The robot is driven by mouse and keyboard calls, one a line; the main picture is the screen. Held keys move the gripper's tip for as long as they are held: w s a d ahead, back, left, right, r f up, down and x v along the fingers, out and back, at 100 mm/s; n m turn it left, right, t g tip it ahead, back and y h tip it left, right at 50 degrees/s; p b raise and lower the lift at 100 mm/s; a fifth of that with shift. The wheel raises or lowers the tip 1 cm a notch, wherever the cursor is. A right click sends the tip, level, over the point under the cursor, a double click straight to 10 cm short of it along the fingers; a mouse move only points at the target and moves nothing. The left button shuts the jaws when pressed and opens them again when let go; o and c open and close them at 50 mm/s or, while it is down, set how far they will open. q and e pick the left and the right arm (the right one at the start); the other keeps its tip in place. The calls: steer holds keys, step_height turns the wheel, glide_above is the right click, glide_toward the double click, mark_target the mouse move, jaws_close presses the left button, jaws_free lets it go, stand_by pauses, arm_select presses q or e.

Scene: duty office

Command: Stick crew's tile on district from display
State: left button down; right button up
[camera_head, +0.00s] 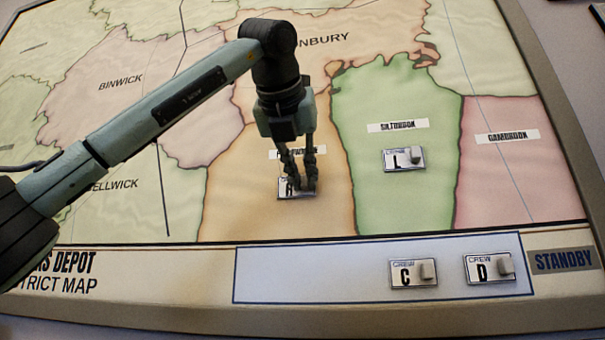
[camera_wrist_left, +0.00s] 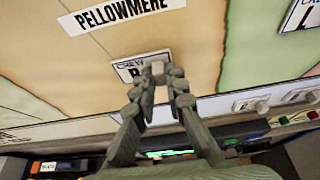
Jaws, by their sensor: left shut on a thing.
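My left gripper (camera_head: 298,186) is shut on a white crew tile (camera_head: 284,192), at the tile's raised grip. The tile is at the map surface on the orange district, just below its name label; whether it touches is hard to tell. In the left wrist view the fingers (camera_wrist_left: 160,72) close on the grip of this tile (camera_wrist_left: 128,68), whose letter looks like B, partly covered. The label there reads PELLOWMERE (camera_wrist_left: 118,12). The district map (camera_head: 180,215) fills most of the head view. My right gripper is not in view.
Crew tiles C (camera_head: 413,273) and D (camera_head: 489,267) sit on the standby strip (camera_head: 310,272), whose left part is clear. Another crew tile (camera_head: 404,159) is on the green Siltbrook district. A green-lit screen (camera_wrist_left: 168,153) shows small beyond the map in the wrist view.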

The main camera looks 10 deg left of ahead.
arm_select(q)
steer(key=c, duration=1.5)
jaws_free()
steer(key=shift+s, duration=0.1)
steer(key=shift+r, duration=0.1)
steer(key=v, duration=1.2)
